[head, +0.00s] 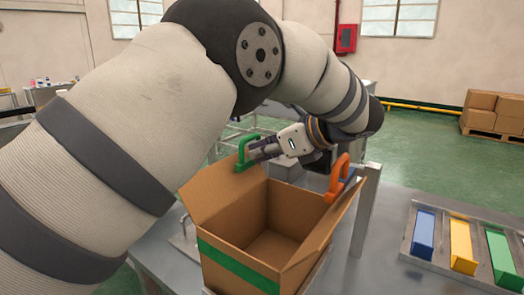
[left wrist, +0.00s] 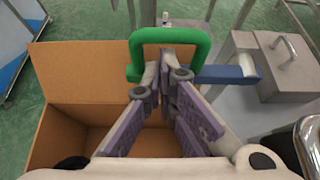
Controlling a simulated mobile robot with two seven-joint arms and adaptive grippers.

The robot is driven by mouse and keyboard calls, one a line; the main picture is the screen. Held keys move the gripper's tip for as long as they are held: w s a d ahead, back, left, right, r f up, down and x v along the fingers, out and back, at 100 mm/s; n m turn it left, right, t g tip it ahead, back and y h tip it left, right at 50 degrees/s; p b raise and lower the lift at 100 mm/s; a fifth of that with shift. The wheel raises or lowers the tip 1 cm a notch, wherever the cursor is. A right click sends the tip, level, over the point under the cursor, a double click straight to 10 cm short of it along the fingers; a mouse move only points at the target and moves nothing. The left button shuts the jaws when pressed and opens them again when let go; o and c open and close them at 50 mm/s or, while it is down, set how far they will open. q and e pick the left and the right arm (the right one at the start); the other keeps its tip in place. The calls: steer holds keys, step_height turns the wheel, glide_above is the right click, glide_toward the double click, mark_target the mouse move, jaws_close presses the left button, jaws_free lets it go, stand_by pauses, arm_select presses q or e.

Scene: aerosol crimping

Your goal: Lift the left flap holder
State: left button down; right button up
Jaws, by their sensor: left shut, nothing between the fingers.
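The open cardboard box (head: 225,200) stands on the metal table, its flaps spread. The orange flap holder (head: 337,180) is on the right flap. My left gripper (head: 258,152) comes from the right, behind the box, and is shut and empty. In the left wrist view its fingertips (left wrist: 167,62) overlap the green loop's opening; I cannot tell if they touch it. My right gripper is out of view.
A tray with blue, yellow and green strips (head: 462,246) lies at the right. Grey metal boxes (left wrist: 268,68) stand beside the box in the left wrist view. Stacked cartons (head: 490,108) are far off at the right. The box interior looks empty.

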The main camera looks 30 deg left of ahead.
arm_select(q)
steer(key=shift+w+r, duration=0.15)
steer(key=shift+r, duration=0.15)
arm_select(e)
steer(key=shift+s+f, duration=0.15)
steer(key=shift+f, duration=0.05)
